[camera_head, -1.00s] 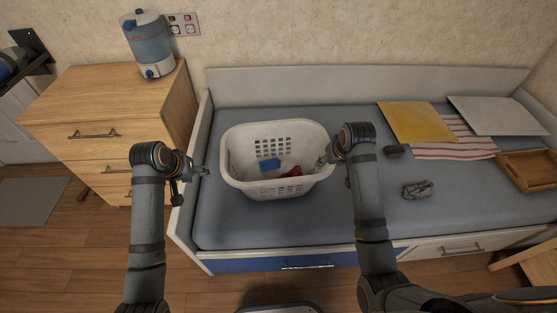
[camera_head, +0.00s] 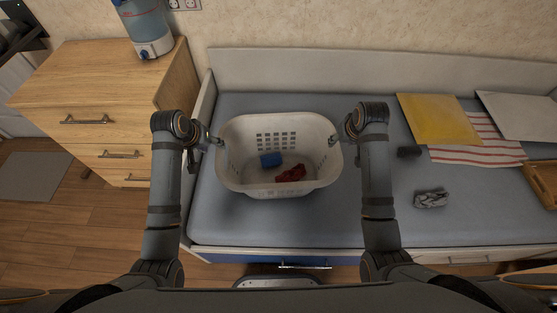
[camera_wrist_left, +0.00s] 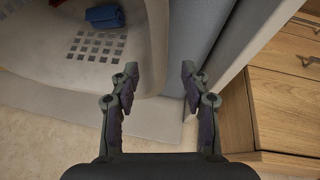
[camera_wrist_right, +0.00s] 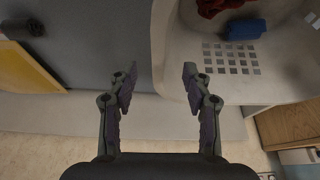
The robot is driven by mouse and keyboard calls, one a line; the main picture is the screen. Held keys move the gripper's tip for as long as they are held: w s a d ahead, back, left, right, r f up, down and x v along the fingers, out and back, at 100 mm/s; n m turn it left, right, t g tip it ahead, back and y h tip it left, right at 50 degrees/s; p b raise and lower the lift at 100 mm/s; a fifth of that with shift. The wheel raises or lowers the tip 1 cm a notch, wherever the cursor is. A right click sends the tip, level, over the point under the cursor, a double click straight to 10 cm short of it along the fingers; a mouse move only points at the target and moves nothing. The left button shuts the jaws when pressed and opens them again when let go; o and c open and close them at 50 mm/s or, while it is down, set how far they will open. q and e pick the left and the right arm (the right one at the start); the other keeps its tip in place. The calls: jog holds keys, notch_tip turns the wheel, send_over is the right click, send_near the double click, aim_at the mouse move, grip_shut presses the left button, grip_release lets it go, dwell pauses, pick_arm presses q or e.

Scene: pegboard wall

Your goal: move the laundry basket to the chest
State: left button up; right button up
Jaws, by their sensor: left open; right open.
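The white laundry basket (camera_head: 237,181) stands upright on the bed, with a blue cloth (camera_head: 270,160) and a red cloth (camera_head: 291,173) inside. The wooden chest (camera_head: 98,82) of drawers stands left of the bed. My left gripper (camera_head: 217,141) is open at the basket's left rim. In the left wrist view the basket wall (camera_wrist_left: 150,45) lies by its left finger. My right gripper (camera_head: 334,139) is open at the basket's right rim. In the right wrist view the basket wall (camera_wrist_right: 165,45) passes between or just beyond its fingers; contact is unclear.
A water dispenser (camera_head: 146,28) stands on the chest's back right. Right of the basket on the bed lie a dark object (camera_head: 409,152), a crumpled grey cloth (camera_head: 431,199), a yellow folder (camera_head: 438,120), a striped cloth (camera_head: 480,152) and a wooden tray (camera_head: 543,182).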

aim_at(218, 150)
pick_arm(q)
jog(key=x, duration=0.8)
pick_arm(e)
jog(key=x, duration=0.8)
pick_arm(q)
grip_shut()
pick_arm(e)
grip_shut()
